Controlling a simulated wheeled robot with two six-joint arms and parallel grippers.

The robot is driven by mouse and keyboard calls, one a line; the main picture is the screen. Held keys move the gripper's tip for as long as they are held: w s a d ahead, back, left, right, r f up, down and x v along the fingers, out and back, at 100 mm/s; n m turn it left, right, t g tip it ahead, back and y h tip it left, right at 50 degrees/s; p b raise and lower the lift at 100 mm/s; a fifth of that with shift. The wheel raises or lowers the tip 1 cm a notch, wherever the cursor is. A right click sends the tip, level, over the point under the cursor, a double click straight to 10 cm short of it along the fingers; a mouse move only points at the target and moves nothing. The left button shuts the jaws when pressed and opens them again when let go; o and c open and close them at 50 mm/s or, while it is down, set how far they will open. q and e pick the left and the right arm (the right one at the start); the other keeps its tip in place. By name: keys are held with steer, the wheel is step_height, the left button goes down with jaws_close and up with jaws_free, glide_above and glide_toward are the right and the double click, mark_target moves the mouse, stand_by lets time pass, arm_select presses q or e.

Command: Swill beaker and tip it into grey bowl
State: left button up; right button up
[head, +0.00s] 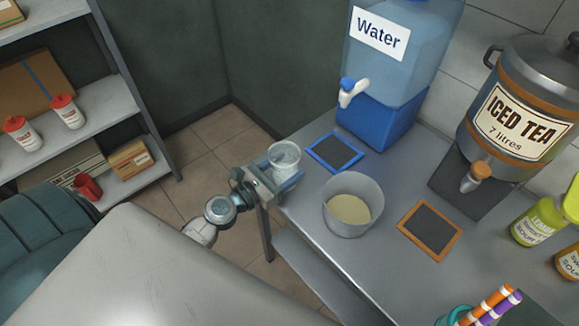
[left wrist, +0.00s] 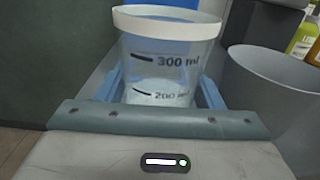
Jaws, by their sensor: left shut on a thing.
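My left gripper (head: 276,182) is shut on a clear beaker (head: 284,156) with a white rim, at the left edge of the counter. The bowl's wall (left wrist: 275,100) also shows at the right in the left wrist view. My right gripper is not in view.
A water dispenser (head: 385,90) stands behind a blue-framed mat (head: 335,152). An iced tea urn (head: 518,105) stands to the right, and an orange-framed mat (head: 430,230) lies beside the bowl. Green and amber bottles (head: 540,222) and striped straws (head: 490,305) are at the right.

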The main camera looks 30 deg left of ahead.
arm_select(q)
steer(key=shift+s+d+r, duration=0.1)
steer(key=shift+s+d, duration=0.1)
steer(key=shift+d, duration=0.2)
steer(key=shift+s+d+p, duration=0.1)
steer(key=shift+d+p, duration=0.3)
steer(key=shift+d, duration=0.15)
steer(key=shift+w+d+r, duration=0.1)
steer(key=shift+w+d, duration=0.1)
steer(key=shift+w, duration=0.25)
steer(key=shift+w+d+p, duration=0.1)
steer(key=shift+w+p, duration=0.3)
steer(key=shift+w, duration=0.05)
steer(key=shift+w+a+f, duration=0.2)
steer(key=shift+a, duration=0.25)
steer(key=shift+w+a+b, duration=0.15)
steer(key=shift+a+b, duration=0.15)
steer(key=shift+a, duration=0.25)
steer(key=shift+d, duration=0.1)
